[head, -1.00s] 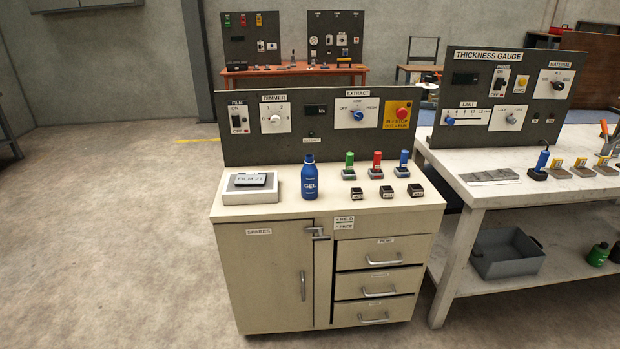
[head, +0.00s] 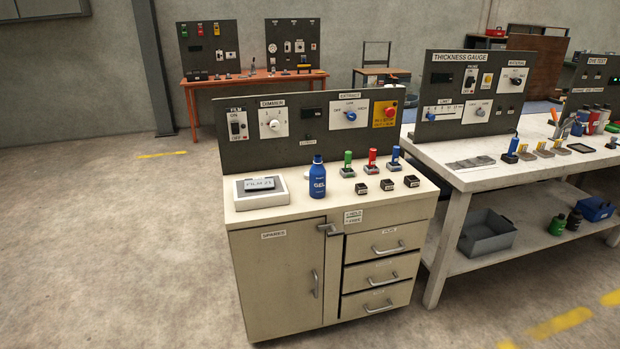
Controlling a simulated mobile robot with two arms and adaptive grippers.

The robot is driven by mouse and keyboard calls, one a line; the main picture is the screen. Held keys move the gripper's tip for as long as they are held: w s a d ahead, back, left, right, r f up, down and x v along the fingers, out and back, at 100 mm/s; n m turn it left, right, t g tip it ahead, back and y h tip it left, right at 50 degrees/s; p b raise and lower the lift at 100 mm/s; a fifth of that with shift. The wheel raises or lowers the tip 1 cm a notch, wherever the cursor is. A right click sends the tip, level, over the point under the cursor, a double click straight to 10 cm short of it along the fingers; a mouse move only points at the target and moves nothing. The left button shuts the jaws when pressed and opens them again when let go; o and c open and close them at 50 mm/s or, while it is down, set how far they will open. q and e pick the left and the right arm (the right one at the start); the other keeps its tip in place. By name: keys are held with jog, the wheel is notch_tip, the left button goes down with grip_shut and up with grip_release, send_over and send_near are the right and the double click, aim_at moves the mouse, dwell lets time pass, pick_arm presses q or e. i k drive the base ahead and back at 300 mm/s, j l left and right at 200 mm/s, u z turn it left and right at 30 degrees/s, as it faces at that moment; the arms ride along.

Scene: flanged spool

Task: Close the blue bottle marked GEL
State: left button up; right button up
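The blue bottle marked GEL (head: 317,181) stands upright on the beige cabinet's top (head: 300,207), left of the middle. It has a narrow top with a small blue tip; whether that tip is open or closed is too small to tell. Neither of my grippers shows in the head view.
A dark control panel (head: 300,135) rises behind. A white workbench (head: 490,180) stands at right; floor is clear at left.

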aim_at(316, 172)
jog(key=i+j+z, duration=0.35)
jog(key=i, duration=0.3)
jog(key=i+j+z, duration=0.4)
jog(key=i, duration=0.2)
jog(key=i+j+z, duration=0.35)
jog(key=i+j, duration=0.2)
jog(key=j, duration=0.1)
